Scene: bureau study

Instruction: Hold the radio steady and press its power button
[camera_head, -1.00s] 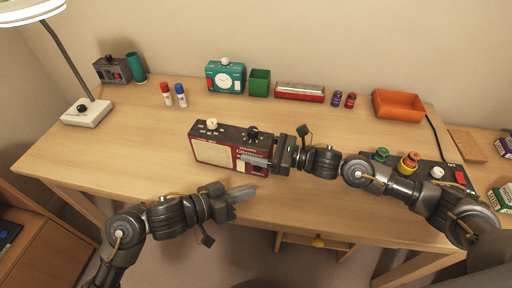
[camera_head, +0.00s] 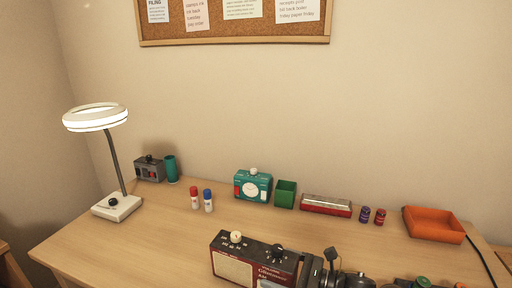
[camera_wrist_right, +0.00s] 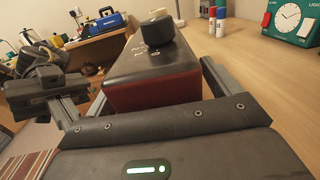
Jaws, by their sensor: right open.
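The dark red radio (camera_head: 233,265) stands on the desk at the bottom edge of the head view, its lower part cut off. A cream knob (camera_head: 236,237) and a black knob (camera_head: 278,250) stand on its top. I cannot tell which control is the power button. My right gripper (camera_head: 301,273) is at the radio's right end. In the wrist view the radio (camera_wrist_right: 150,78) lies between its open fingers, with the black knob (camera_wrist_right: 157,30) close above. My left gripper is outside the head view; a dark gripper part (camera_wrist_right: 45,90), apparently the left one, shows at the wrist view's left.
The desk left of the radio is clear.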

